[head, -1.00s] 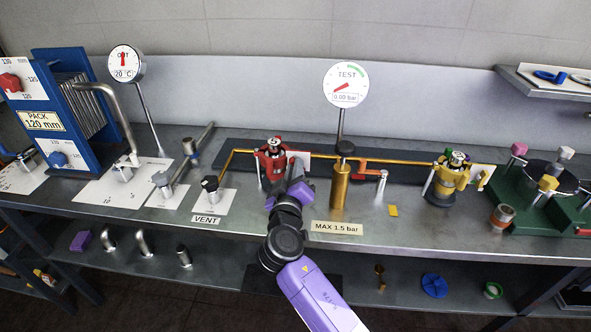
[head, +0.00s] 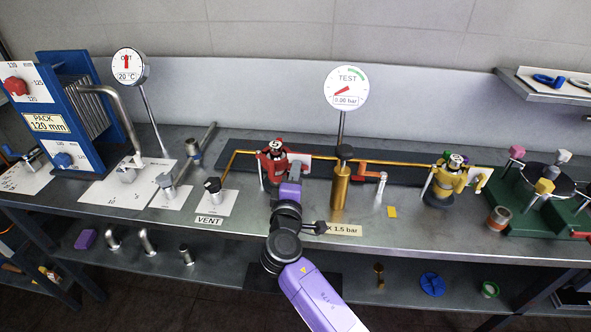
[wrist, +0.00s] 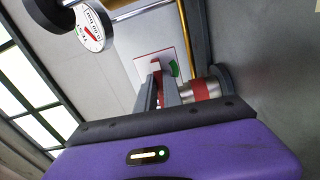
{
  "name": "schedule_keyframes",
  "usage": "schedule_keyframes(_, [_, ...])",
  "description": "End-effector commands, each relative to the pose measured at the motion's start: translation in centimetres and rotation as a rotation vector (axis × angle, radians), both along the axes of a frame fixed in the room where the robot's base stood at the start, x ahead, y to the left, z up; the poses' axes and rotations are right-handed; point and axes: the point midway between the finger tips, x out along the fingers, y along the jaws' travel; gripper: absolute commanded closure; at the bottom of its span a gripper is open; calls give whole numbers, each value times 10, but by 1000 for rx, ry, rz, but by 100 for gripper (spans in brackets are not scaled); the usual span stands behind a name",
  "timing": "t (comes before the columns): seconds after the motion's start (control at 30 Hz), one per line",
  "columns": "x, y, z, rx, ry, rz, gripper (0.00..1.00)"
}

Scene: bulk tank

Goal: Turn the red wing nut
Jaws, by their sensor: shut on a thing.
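The red clamp (head: 270,165) sits around a steel fitting on the bench, left of the test gauge, in the head view. Its red band (wrist: 201,90) and silver body show at the right in the wrist view. My gripper (head: 292,172) reaches in at the clamp's right side. In the wrist view its two grey fingers (wrist: 161,88) are shut on the red wing nut (wrist: 158,76), of which only a small red part shows between them. The rest of the nut is hidden by the fingers, and in the head view my gripper covers it.
The test gauge (head: 346,88) reads 0.00 bar above a brass cylinder (head: 340,186) just right of my arm. A yellow clamp (head: 446,182) stands farther right. The black-knobbed vent valve (head: 213,188) is to the left. The front bench strip is mostly clear.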

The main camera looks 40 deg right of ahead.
Motion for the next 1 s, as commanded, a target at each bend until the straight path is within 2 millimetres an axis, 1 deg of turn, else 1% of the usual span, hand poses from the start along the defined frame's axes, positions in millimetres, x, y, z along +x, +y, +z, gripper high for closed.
schedule_keyframes(0.2, [0, 1, -1, -33, 43, 2, 100])
schedule_keyframes(0.67, [0, 1, -1, -39, 52, 2, 100])
schedule_keyframes(0.7, [0, 1, -1, -39, 52, 2, 86])
schedule_keyframes(0.73, [0, 1, -1, -39, 52, 2, 80])
schedule_keyframes(1.0, [0, 1, -1, -39, 51, 1, 80])
